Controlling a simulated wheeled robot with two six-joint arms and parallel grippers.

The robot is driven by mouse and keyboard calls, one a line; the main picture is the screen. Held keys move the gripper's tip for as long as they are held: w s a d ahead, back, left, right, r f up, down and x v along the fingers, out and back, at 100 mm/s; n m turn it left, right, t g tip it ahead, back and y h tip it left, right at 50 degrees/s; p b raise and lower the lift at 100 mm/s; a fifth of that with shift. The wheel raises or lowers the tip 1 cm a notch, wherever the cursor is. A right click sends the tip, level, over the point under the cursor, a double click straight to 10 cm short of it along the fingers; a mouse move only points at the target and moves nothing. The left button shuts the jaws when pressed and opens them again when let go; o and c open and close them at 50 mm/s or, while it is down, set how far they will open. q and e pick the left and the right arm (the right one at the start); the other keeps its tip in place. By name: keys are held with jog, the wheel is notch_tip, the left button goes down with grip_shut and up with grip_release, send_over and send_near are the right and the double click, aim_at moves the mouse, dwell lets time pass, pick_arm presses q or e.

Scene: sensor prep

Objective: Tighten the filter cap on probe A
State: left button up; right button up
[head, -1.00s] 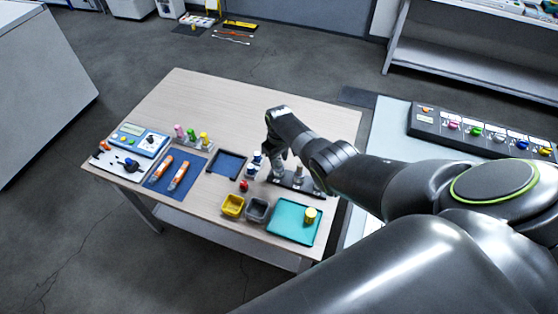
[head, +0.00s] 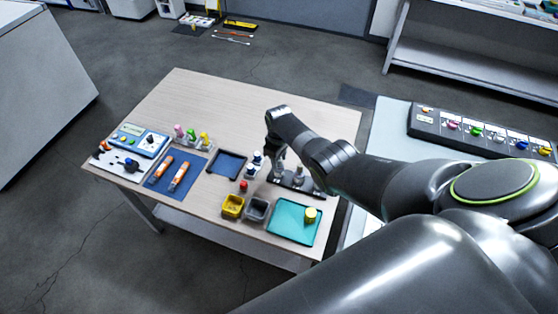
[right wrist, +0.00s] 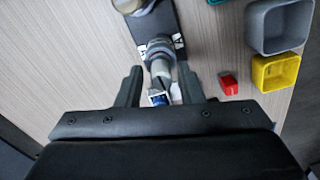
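Probe A (right wrist: 160,50) is a grey metal cylinder standing in a black rack (right wrist: 182,22), beside a label with the letter A. My right gripper (right wrist: 160,70) has its two black fingers apart, one on each side of the probe's upper end, with gaps showing on both sides. I cannot tell whether a separate cap sits on the probe. In the head view my right gripper (head: 278,160) is over the rack's left end and hides most of probe A. A second metal probe (head: 299,172) stands farther right in the rack. My left gripper is not in view.
Small blue-and-white items (head: 257,158) stand close left of the gripper; blue (right wrist: 157,99) also shows between its fingers. A red piece (right wrist: 228,83), a yellow bin (right wrist: 276,72), a grey bin (right wrist: 279,25) and a teal mat (head: 290,228) are nearby. The table's back is clear.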

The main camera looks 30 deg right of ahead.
jog(key=c, duration=0.5)
dwell(0.3)
jog(key=m, duration=0.4)
jog(key=shift+p, duration=0.3)
jog(key=m, duration=0.5)
jog(key=o, duration=0.4)
jog(key=shift+o, duration=0.9)
